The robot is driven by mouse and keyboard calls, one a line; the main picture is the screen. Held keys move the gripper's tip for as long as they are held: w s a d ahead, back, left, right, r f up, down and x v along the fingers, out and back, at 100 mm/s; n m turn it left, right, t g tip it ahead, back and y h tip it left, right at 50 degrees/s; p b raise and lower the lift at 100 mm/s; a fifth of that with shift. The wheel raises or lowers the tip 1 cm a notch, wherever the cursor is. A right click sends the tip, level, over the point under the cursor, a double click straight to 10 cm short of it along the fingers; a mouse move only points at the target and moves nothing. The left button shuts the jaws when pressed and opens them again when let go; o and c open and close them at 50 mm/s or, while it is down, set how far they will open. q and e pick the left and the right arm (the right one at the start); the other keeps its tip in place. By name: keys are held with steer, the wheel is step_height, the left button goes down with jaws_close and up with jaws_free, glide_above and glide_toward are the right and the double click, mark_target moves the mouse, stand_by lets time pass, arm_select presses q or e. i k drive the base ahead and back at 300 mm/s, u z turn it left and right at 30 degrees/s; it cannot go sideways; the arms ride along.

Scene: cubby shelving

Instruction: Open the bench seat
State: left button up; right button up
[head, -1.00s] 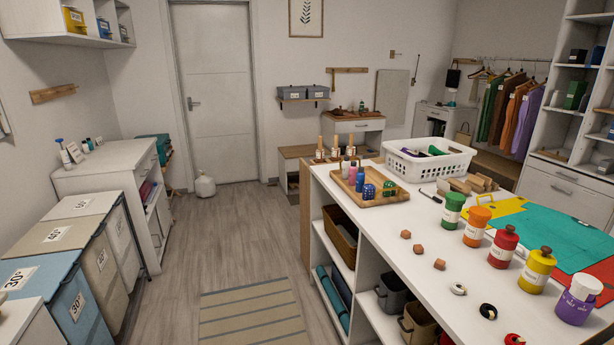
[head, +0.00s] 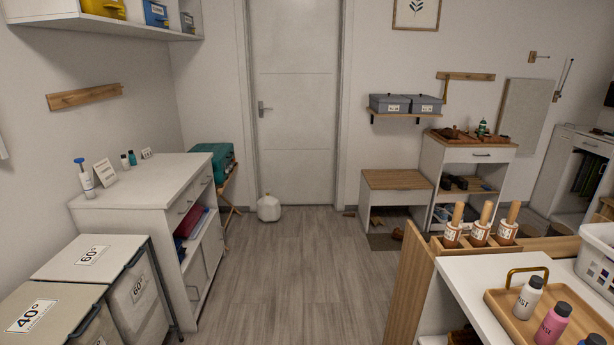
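The bench (head: 394,203) stands against the far wall, right of the door. It is a low white unit with an open front and shoes on the mat by it. Its wooden seat (head: 397,180) lies flat and looks closed. Neither of my grippers shows in the head view, so their state is hidden. The bench is well ahead of me, across the room.
The floor (head: 290,275) ahead is clear up to the door (head: 294,110). A white cabinet (head: 150,190) and laundry bins (head: 105,280) line the left. The island counter (head: 470,300) blocks the right. A white jug (head: 268,208) stands near the door.

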mark_target(408, 182)
steer(key=u, duration=0.05)
steer(key=i, duration=2.35)
steer(key=z, duration=0.7)
steer(key=i, duration=2.15)
steer(key=z, duration=1.55)
steer(key=i, duration=1.05)
steer(key=z, duration=0.35)
